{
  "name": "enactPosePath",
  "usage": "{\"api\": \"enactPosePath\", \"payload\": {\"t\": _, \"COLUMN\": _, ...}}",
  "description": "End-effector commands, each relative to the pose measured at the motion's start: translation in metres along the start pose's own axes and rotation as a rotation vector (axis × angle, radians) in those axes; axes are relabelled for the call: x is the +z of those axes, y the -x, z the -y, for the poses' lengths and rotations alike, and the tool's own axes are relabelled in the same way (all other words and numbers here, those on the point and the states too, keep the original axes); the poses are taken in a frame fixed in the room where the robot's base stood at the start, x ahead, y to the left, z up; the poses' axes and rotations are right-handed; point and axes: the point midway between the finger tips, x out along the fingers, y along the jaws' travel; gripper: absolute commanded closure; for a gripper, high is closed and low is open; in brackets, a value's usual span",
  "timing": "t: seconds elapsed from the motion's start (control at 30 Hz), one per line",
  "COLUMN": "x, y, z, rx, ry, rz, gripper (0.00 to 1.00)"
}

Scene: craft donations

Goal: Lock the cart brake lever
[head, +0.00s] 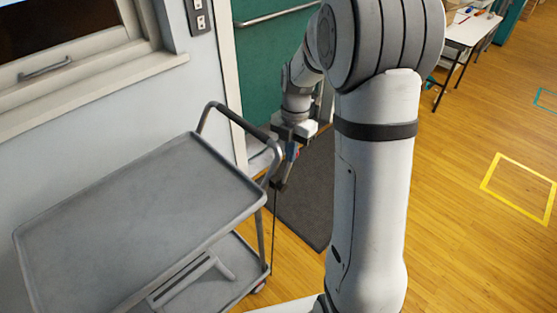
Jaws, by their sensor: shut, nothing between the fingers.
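The grey cart (140,215) stands at the left against the wall, with a flat upper tray, a lower shelf (215,287) and a dark push handle (238,124) at its right end. My gripper (280,187) is shut and points down just right of the handle's lower end. From this view I cannot tell whether it touches the cart. A thin dark rod (273,232) runs down just below my gripper, beside the cart's right post. A caster with a red part (260,287) shows at the lower right corner. I cannot clearly make out the brake lever or its position.
A dark floor mat (305,205) lies behind my arm, in front of a green door (272,45). A white table (468,32) with small items stands at the top right. The wooden floor at the right is clear, with a yellow taped outline (515,190).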

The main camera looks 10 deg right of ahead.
Motion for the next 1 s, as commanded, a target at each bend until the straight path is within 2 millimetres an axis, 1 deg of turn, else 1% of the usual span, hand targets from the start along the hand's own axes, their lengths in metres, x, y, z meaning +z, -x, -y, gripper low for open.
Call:
{"api": "enactPosePath", "payload": {"t": 0.03, "x": 0.007, "y": -0.005, "z": 0.000, "rx": 0.000, "ry": 0.000, "rz": 0.000, "gripper": 1.00}}
{"api": "enactPosePath", "payload": {"t": 0.2, "x": 0.023, "y": -0.013, "z": 0.000, "rx": -0.001, "ry": 0.009, "rz": 0.001, "gripper": 1.00}}
{"api": "enactPosePath", "payload": {"t": 0.43, "x": 0.039, "y": -0.023, "z": 0.001, "rx": -0.001, "ry": 0.013, "rz": 0.001, "gripper": 1.00}}
{"api": "enactPosePath", "payload": {"t": 0.7, "x": 0.049, "y": -0.031, "z": 0.002, "rx": -0.002, "ry": 0.014, "rz": 0.000, "gripper": 1.00}}
{"api": "enactPosePath", "payload": {"t": 1.0, "x": 0.051, "y": -0.032, "z": 0.002, "rx": -0.002, "ry": 0.015, "rz": 0.001, "gripper": 1.00}}
